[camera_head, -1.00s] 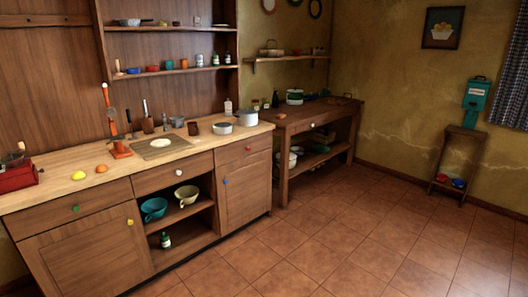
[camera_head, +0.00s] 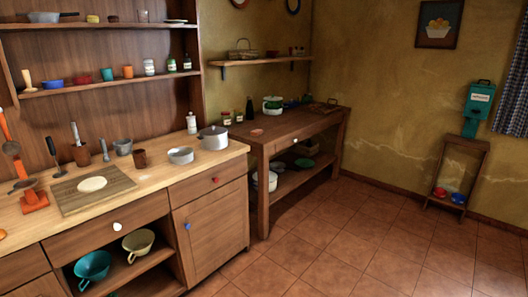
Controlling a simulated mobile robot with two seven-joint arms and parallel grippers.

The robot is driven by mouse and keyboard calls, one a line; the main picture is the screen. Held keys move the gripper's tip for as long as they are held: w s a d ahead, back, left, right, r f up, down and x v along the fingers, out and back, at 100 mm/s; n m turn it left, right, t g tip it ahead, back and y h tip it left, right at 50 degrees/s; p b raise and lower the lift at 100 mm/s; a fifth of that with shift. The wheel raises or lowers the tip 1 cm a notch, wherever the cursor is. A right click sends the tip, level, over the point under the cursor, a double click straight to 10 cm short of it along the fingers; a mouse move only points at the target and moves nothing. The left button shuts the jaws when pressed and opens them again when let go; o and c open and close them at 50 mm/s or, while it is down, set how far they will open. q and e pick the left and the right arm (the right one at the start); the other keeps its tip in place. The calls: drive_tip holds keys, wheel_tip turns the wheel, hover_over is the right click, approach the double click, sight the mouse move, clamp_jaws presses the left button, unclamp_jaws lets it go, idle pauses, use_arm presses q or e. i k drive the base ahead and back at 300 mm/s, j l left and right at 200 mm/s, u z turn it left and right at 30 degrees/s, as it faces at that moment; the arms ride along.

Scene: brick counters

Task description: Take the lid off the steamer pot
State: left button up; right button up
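A grey lidded pot (camera_head: 213,138) stands upright on the right end of the light wooden counter (camera_head: 160,172), with its lid on. A white pot with green on it (camera_head: 272,106) stands on the darker side table (camera_head: 300,127) further back; it is too small to tell whether a lid is on it. I cannot tell for sure which of the two is the steamer pot. Neither of my grippers is in view.
A grey bowl (camera_head: 180,155) and a brown cup (camera_head: 140,158) stand left of the grey pot. A cutting board (camera_head: 77,201) lies further left. Shelves (camera_head: 111,88) hang above the counter. The tiled floor (camera_head: 330,240) in front is clear.

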sight(212, 131)
drive_tip(key=i+l, duration=0.1)
drive_tip(key=i, duration=0.35)
drive_tip(key=i+u, duration=0.1)
drive_tip(key=i, duration=0.35)
drive_tip(key=i+l, duration=0.2)
drive_tip(key=i, duration=0.25)
drive_tip(key=i+l+u, duration=0.2)
drive_tip(key=i+u, duration=0.25)
drive_tip(key=i+l+u, duration=0.2)
drive_tip(key=u, duration=0.2)
drive_tip(key=i+l+u, duration=0.25)
drive_tip(key=l+u, duration=0.2)
drive_tip(key=i+l+u, duration=0.15)
drive_tip(key=l+u, duration=0.25)
drive_tip(key=i+l+u, duration=0.2)
drive_tip(key=l, duration=0.2)
drive_tip(key=l+u, duration=0.15)
drive_tip(key=l, duration=0.25)
